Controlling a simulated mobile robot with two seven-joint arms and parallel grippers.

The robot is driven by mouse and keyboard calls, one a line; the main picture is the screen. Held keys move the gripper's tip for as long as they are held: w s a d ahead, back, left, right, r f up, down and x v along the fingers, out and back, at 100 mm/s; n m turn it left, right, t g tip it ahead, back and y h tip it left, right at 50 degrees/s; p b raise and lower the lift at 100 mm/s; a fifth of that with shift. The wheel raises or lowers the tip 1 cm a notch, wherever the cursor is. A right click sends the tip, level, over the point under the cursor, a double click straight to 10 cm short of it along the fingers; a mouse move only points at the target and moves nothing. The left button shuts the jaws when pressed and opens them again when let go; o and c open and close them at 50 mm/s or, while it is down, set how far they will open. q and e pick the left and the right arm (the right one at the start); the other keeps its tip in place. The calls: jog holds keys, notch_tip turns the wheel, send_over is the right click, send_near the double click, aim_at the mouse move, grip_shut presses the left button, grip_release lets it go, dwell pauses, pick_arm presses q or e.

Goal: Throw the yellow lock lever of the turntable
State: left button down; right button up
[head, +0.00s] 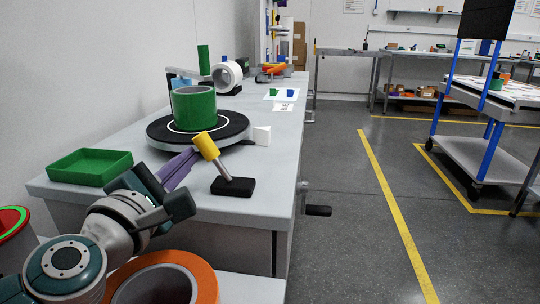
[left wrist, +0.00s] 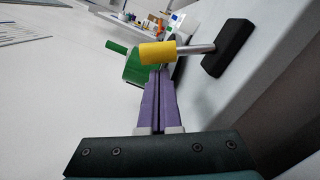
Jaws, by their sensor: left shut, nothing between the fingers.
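The lock lever has a yellow grip (head: 206,146) on a metal rod (head: 223,171) rising from a black base (head: 233,187) at the bench's front. It leans up and left, toward the turntable (head: 160,130), a black disc with a white ring. A green cylinder (head: 194,108) stands on the disc. My left gripper (head: 194,153) has purple fingers, shut and empty, with the tips just left of the yellow grip. In the left wrist view the fingertips (left wrist: 160,72) end right by the yellow grip (left wrist: 157,52); I cannot tell whether they touch. My right gripper is not in view.
A green tray (head: 90,167) lies at the bench's left edge. A black crank handle (head: 318,211) sticks out from the bench's right side. The bench top right of the lever is clear.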

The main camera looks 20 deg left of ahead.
pick_arm(q)
jog(key=shift+r, duration=0.1)
jog(key=shift+d+r+m+p, duration=0.15)
jog(key=shift+d+m+p, duration=0.05)
jog(key=shift+m+p, duration=0.25)
jog(key=shift+d+r, duration=0.1)
jog(key=m+p, duration=0.1)
jog(key=d+r+m+p, duration=0.1)
jog(key=shift+w+p, duration=0.15)
jog(key=shift+p, duration=0.15)
jog(key=shift+w+d+r+m+p, duration=0.1)
jog(key=shift+d+r+m+p, duration=0.25)
jog(key=shift+m+p, duration=0.3)
jog(key=shift+w+d+r+m+p, duration=0.1)
jog(key=shift+d+r+m+p, duration=0.1)
jog(key=shift+d+m+p, duration=0.35)
jog(key=d+m+p, duration=0.2)
jog(key=m, duration=0.1)
jog(key=shift+w+d+r+m, duration=0.1)
jog(key=shift+w+r+m, duration=0.1)
jog(key=shift+w+m, duration=0.1)
jog(key=shift+w+d+f+m+p, duration=0.15)
jog(key=shift+d+m+p, duration=0.15)
jog(key=shift+d+m, duration=0.4)
jog(key=shift+w+d+f+m+p, duration=0.1)
jog(key=shift+d+m+p, duration=0.25)
jog(key=shift+m, duration=0.6)
jog(key=shift+d, duration=0.15)
